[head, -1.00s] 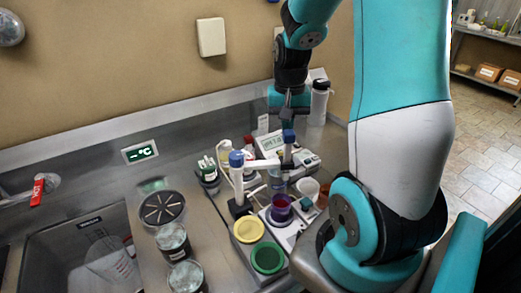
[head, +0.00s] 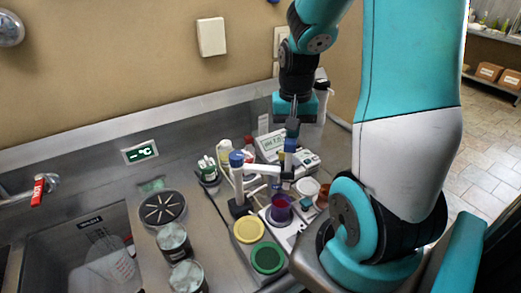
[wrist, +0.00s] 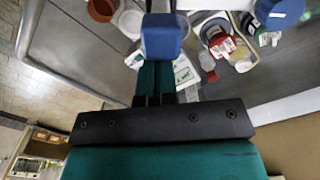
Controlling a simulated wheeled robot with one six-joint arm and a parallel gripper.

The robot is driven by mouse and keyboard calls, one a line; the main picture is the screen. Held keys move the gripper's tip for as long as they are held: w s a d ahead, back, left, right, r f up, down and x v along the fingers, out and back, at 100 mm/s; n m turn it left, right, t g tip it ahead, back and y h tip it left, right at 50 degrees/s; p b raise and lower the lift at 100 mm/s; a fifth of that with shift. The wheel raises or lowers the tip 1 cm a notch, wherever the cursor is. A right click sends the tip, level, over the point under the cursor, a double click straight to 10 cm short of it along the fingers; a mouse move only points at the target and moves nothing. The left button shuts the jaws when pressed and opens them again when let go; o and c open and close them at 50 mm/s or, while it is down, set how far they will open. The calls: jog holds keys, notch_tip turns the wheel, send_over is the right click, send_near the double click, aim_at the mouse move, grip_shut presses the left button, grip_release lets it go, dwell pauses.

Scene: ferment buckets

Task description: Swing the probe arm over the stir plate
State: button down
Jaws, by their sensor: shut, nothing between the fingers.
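The probe arm (head: 260,169) is a white bar reaching right from a blue-capped post (head: 237,160). Its outer end carries a probe holder with a blue cap (head: 290,146). The stir plate (head: 285,236) is a pale unit at the counter front with a purple beaker (head: 281,208) on it. The arm's outer end appears just behind the beaker; I cannot tell if it is above the plate. My gripper (head: 292,128) is shut and empty, pointing down at the holder's cap. In the wrist view the blue cap (wrist: 160,37) sits at the fingertips, hiding them; contact is unclear.
A white meter (head: 270,145) stands behind the probe arm. Yellow (head: 249,229) and green (head: 268,258) round lids lie in front. Glass jars (head: 174,243) and a sink (head: 75,250) are at left. A white cup (head: 307,188) stands right of the beaker.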

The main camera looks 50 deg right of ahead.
jog(key=shift+s+a, duration=1)
jog(key=shift+a, duration=0.05)
jog(key=shift+w+d, duration=0.1)
jog(key=shift+d, duration=0.1)
jog(key=shift+w+d+p, duration=0.35)
jog(key=shift+w+d, duration=0.05)
jog(key=shift+d, duration=0.05)
notch_tip(320, 180, up, 6)
jog(key=p, duration=0.5)
jog(key=shift+p, duration=0.4)
